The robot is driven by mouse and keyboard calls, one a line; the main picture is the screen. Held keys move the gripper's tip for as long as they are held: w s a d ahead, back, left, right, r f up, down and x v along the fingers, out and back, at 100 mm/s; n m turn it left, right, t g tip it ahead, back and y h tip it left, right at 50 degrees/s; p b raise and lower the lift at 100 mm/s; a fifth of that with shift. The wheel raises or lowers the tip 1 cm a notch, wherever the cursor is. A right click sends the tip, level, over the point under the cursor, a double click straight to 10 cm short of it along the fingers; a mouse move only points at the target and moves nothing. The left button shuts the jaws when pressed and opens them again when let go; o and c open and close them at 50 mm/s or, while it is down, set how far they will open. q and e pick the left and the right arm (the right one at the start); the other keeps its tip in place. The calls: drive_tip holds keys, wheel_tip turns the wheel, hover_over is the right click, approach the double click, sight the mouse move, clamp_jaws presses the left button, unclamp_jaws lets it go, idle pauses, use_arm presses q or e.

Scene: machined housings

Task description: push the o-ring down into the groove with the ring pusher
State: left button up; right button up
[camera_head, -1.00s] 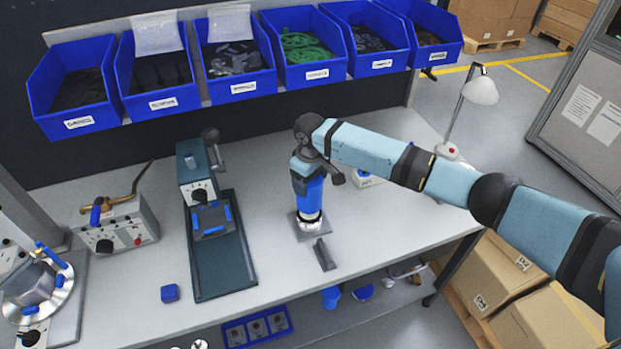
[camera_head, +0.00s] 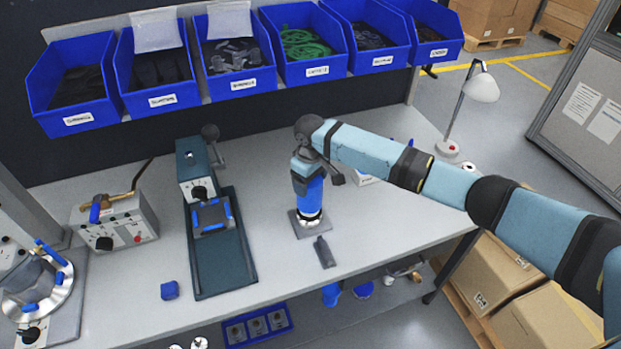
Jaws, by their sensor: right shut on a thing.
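My right arm comes in from the right, and its gripper (camera_head: 308,180) points straight down at the middle of the bench. It is shut on the ring pusher (camera_head: 311,198), which appears as a blue upright cylinder. Below the pusher is a pale band and then a grey square housing (camera_head: 300,228) lying on the bench. The pusher's lower end is over the housing and looks in contact with it, but I cannot tell how firmly. The o-ring and the groove are hidden or too small to make out. My left gripper is not in view.
A small dark part (camera_head: 325,252) lies just in front of the housing. A green press fixture (camera_head: 222,262) stands to the left, with a blue block (camera_head: 170,290) beside it. Blue bins (camera_head: 316,72) line the back. A lamp (camera_head: 481,88) stands at right.

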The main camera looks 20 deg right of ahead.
drive_tip(key=shift+f+b, duration=0.6)
drive_tip(key=shift+f, duration=1.7)
drive_tip(key=shift+s+r, duration=0.1)
drive_tip(key=shift+r, duration=0.05)
drive_tip(key=shift+r+p, duration=0.8)
drive_tip(key=shift+r, duration=5.05)
drive_tip(key=shift+d, duration=0.1)
